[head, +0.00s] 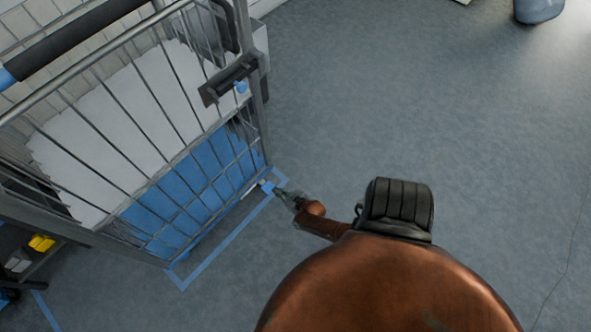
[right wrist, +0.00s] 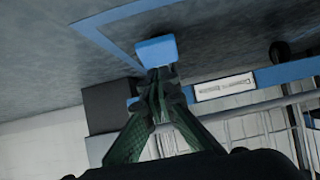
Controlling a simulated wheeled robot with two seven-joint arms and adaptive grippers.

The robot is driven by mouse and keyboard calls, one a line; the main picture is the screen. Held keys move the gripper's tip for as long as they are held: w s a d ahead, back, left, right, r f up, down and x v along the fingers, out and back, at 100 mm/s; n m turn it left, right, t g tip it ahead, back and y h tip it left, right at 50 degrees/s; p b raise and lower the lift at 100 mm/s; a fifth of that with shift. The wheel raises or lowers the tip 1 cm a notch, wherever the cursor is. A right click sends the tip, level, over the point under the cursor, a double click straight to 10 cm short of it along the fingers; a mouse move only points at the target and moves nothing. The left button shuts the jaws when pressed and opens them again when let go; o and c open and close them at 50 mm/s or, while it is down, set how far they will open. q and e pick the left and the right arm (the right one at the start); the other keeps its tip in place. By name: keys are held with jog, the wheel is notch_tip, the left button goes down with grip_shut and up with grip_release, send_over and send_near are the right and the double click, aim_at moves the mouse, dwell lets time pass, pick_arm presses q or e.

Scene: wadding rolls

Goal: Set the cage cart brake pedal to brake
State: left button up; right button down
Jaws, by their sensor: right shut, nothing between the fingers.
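The cage cart (head: 257,95) stands at the left of the head view, a wire cage on a grey frame. Its blue brake pedal (head: 267,186) sticks out low at the near right corner, close to the floor. The pedal also shows in the right wrist view (right wrist: 156,50), just past the fingertips. My right gripper (head: 284,195) is shut and empty, its tips right at the pedal. I cannot tell whether they touch it or whether the pedal is up or down. The gripper also shows in the right wrist view (right wrist: 158,84). My left gripper is not in view.
White wadding (head: 120,110) and a blue panel (head: 190,185) show behind the cart's bars. Blue tape (head: 222,246) marks the floor around the cart. A dark rack with a yellow item (head: 42,243) stands at lower left.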

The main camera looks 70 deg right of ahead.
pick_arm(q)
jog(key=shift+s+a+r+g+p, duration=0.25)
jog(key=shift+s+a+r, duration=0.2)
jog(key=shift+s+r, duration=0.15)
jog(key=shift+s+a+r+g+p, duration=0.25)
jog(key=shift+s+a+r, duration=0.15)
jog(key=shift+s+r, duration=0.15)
pick_arm(e)
jog(key=s+a+f, duration=0.1)
jog(key=s+a, duration=0.2)
jog(key=s, duration=0.4)
jog(key=shift+s+a+f, duration=0.2)
jog(key=shift+s, duration=0.2)
